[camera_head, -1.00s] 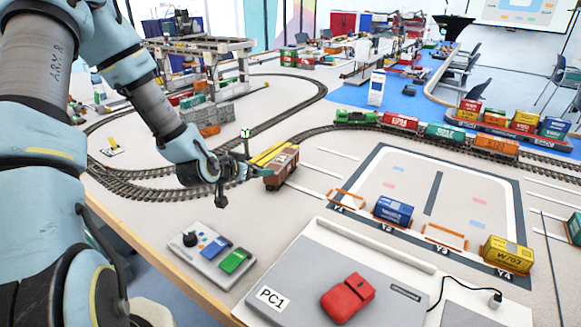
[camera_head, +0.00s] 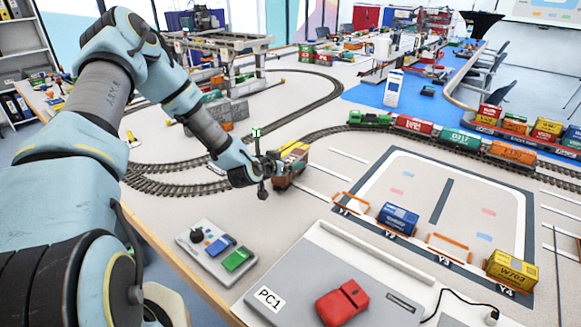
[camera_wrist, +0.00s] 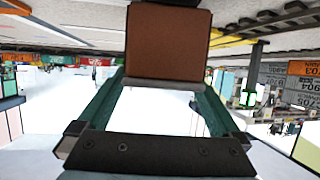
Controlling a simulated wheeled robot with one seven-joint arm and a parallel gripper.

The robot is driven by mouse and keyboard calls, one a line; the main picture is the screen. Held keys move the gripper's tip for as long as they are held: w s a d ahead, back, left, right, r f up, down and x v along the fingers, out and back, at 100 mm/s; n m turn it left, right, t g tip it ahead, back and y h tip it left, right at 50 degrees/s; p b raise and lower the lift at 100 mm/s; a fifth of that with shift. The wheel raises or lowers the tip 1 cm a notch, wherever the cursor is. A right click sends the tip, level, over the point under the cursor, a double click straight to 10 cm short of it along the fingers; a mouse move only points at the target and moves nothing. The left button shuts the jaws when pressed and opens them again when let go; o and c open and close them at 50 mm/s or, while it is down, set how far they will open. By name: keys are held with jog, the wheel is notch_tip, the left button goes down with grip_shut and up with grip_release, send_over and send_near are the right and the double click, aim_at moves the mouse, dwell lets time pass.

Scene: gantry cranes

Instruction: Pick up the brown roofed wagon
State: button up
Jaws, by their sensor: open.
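In the wrist view the wagon's plain brown end (camera_wrist: 167,42) fills the top middle, between the two teal fingers of my gripper (camera_wrist: 166,78). The fingers are spread and nothing is held. I cannot tell whether they touch the wagon or how far they reach along its sides.
A green signal post (camera_head: 256,140) stands close behind my gripper. A control panel (camera_head: 215,252) with blue and green buttons lies in front. A blue container (camera_head: 398,219) and a yellow one (camera_head: 512,270) stand to the right. A train (camera_head: 470,140) is on the track behind.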

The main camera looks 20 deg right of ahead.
jog(key=shift+x, duration=1.15)
jog(key=shift+r, duration=0.1)
grip_shut()
